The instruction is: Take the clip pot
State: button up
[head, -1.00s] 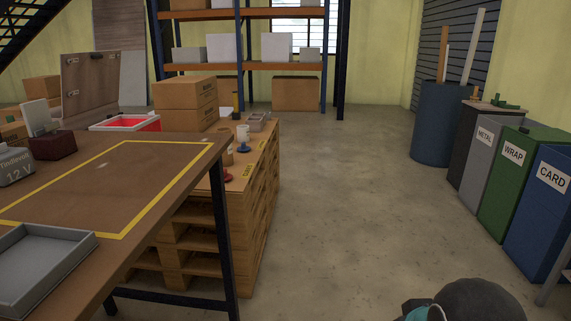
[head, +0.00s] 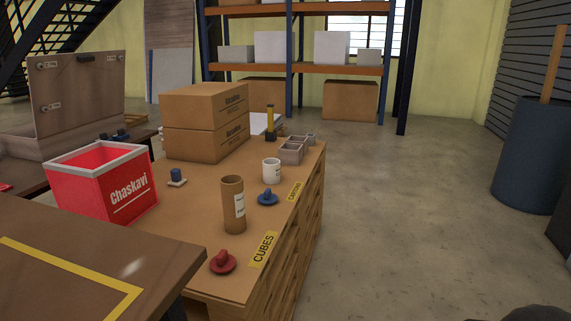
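Two labelled pots stand upright on the pallet-stack top. One is a tall brown cylinder (head: 233,206) near the front; the other is a shorter white pot (head: 271,171) behind it. Their label text is too small to read, so I cannot tell which is the clip pot. A red knobbed lid (head: 223,262) lies in front of the brown pot. A blue knobbed lid (head: 268,198) lies between the two pots, to the right of the brown one. My gripper is not in view; only a dark part of my arm shows at the bottom right edge.
The pallet-stack top (head: 185,250) also holds a red Chaskavi box (head: 103,180), stacked cartons (head: 205,121) and a grey compartment tray (head: 292,151). A brown table (head: 150,262) stands at the front left. The floor (head: 400,210) right of the stack is clear up to a blue barrel (head: 535,155).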

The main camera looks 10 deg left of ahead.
aim_at(271, 167)
jog(key=i, duration=2.2)
jog(key=u, duration=3.1)
